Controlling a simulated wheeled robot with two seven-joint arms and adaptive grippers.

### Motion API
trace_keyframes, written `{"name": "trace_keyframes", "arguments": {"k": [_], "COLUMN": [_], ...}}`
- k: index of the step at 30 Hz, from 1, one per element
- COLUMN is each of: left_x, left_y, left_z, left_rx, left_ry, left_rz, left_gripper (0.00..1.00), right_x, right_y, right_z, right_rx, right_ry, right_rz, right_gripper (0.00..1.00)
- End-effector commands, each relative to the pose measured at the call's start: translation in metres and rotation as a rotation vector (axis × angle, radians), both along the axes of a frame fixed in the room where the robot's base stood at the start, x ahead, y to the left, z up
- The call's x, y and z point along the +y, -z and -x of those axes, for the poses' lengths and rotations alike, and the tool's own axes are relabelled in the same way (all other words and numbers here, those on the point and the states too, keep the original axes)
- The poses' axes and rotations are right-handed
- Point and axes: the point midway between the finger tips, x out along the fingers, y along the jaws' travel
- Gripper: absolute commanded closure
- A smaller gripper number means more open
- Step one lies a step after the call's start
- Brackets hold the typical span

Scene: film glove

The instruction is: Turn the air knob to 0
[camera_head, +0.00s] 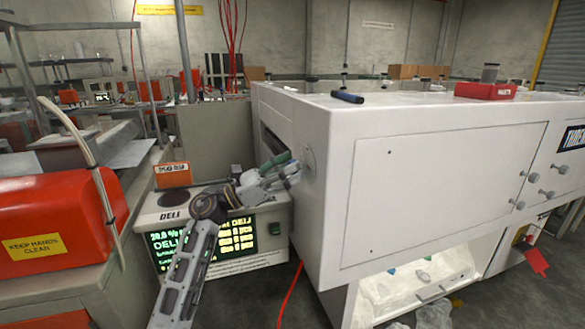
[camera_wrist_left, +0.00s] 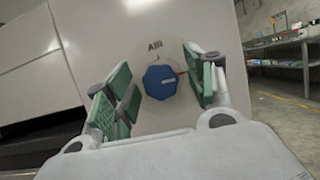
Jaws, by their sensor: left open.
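The air knob (camera_wrist_left: 160,82) is a blue, many-sided knob with a pale pointer mark, on a round plate marked AIR (camera_wrist_left: 155,46) on the white machine. In the left wrist view it sits between the green-padded fingers of my left gripper (camera_wrist_left: 158,88), which are open and apart from it on both sides. The pale mark on the knob lies nearly level. In the head view my left gripper (camera_head: 278,172) is at the near left end of the white machine (camera_head: 420,190); the knob itself is hidden there. My right gripper is not in view.
A display unit (camera_head: 215,225) with green text stands below my left arm. A red machine (camera_head: 60,225) is at the left. A red box (camera_head: 485,90) and a dark blue cylinder (camera_head: 347,97) lie on top of the white machine. A red cable (camera_head: 290,293) hangs below.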

Motion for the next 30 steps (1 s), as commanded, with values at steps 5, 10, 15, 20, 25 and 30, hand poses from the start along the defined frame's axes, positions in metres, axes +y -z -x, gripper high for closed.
{"name": "trace_keyframes", "arguments": {"k": [5,10,15,20,25,30], "left_x": [-0.009,-0.011,-0.011,-0.011,-0.011,-0.010], "left_y": [-0.004,-0.005,-0.004,-0.004,-0.004,-0.004], "left_z": [-0.003,-0.003,-0.003,-0.003,-0.003,-0.003], "left_rx": [0.000,0.000,0.000,0.000,0.000,0.002], "left_ry": [0.000,0.000,0.000,0.000,0.000,-0.001], "left_rz": [-0.001,-0.001,-0.001,-0.001,-0.001,-0.001], "left_gripper": [0.46,0.46,0.46,0.65,0.87,0.92], "right_x": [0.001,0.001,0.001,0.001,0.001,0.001], "right_y": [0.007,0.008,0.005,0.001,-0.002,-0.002], "right_z": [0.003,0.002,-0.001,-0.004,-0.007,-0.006], "right_rx": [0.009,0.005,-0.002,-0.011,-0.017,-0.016], "right_ry": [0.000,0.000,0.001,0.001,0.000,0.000], "right_rz": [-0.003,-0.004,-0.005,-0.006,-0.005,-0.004], "right_gripper": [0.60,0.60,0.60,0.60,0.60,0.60]}}
